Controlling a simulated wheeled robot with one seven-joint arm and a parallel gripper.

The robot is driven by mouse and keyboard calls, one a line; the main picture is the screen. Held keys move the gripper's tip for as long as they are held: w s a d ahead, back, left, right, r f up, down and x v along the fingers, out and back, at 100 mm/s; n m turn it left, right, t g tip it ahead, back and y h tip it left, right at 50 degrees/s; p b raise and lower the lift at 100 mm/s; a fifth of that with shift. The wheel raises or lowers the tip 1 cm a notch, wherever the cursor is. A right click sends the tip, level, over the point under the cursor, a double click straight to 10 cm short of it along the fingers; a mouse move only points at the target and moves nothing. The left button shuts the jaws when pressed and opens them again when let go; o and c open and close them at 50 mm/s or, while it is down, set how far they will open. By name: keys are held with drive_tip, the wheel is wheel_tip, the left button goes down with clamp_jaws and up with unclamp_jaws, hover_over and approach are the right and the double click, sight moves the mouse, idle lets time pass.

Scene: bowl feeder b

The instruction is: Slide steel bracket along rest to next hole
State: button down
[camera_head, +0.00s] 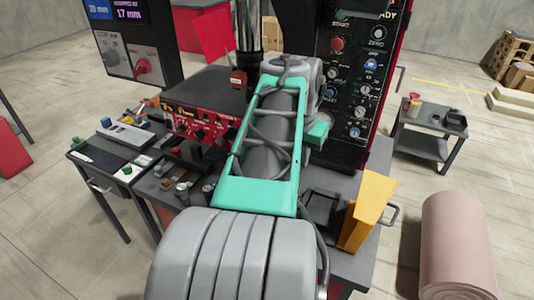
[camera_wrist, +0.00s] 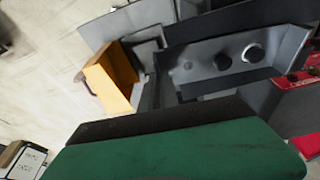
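A broad green part with a dark edge (camera_wrist: 170,145), probably of my gripper, fills the bottom of the wrist view. No fingertips show, and I cannot see whether anything is held. In the head view my arm covers the work area, so my gripper and any contact there are hidden.
A yellow-orange block (camera_head: 366,210) stands at the bench's right side; it also shows in the wrist view (camera_wrist: 108,78). A red control box (camera_head: 200,125) sits left of my arm. A control panel (camera_head: 350,75) rises behind. A pink roll (camera_head: 455,245) and cart (camera_head: 430,125) stand right.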

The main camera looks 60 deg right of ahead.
drive_tip(key=w+p, duration=0.1)
drive_tip(key=w, duration=0.3)
drive_tip(key=shift+w, duration=0.4)
idle(0.9)
idle(0.6)
drive_tip(key=c, duration=1.5)
unclamp_jaws()
drive_tip(key=shift+c, duration=0.2)
drive_tip(key=d+p+v, duration=0.1)
drive_tip(key=p+v, duration=0.4)
drive_tip(key=v, duration=0.1)
drive_tip(key=shift+d+r, duration=0.2)
drive_tip(key=shift+r, duration=0.4)
